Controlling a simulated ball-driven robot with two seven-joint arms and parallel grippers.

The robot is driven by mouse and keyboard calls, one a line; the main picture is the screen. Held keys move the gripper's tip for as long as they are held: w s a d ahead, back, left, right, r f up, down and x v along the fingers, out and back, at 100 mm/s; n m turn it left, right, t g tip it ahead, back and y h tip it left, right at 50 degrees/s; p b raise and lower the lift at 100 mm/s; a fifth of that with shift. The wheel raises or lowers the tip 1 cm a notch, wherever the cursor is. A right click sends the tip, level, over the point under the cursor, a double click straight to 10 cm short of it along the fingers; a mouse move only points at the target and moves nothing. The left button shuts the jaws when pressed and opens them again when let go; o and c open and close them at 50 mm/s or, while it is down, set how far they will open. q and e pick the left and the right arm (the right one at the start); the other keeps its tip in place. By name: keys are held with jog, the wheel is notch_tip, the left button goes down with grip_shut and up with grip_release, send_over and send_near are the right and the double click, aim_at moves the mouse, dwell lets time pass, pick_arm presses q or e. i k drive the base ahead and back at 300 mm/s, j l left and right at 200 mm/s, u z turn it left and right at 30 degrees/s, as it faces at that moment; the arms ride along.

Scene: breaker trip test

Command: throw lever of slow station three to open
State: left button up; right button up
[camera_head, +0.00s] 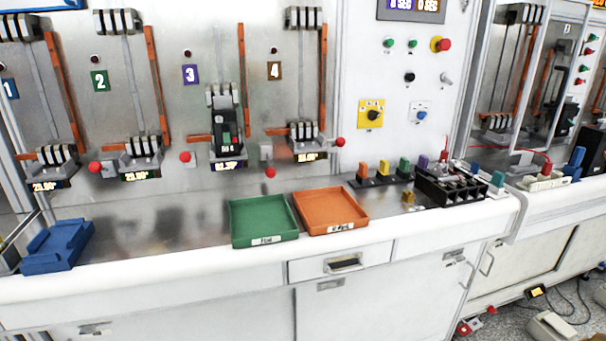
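Station three, marked by a purple 3 plate (191,74), holds a dark breaker (226,128) between its upper and lower clamps. A small lit display (228,166) sits under it; its reading is too small to make out. A lever with a red ball knob (271,173) hangs down at the right of station three, below a small grey block (266,153). Another red knob (185,157) sits at its left, next to station two. From this view I cannot tell for certain which knob belongs to which station. Neither of my grippers is in view.
A green tray (235,231) and an orange tray (331,222) lie empty on the bench below. A blue holder (56,246) is at the left. Coloured blocks (383,168) and a black compartment box (452,190) stand at the right. The metal bench top (165,218) is clear between.

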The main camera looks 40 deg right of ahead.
aim_at(270, 172)
jog(key=z, duration=0.9)
jog(key=i+l, duration=0.15)
jog(key=l, duration=0.2)
jog(key=i+l, duration=0.2)
jog(key=i+l+u, duration=0.1)
jog(key=l, duration=0.35)
jog(key=i+l, duration=0.4)
jog(key=l, duration=0.25)
jog(key=u, duration=0.05)
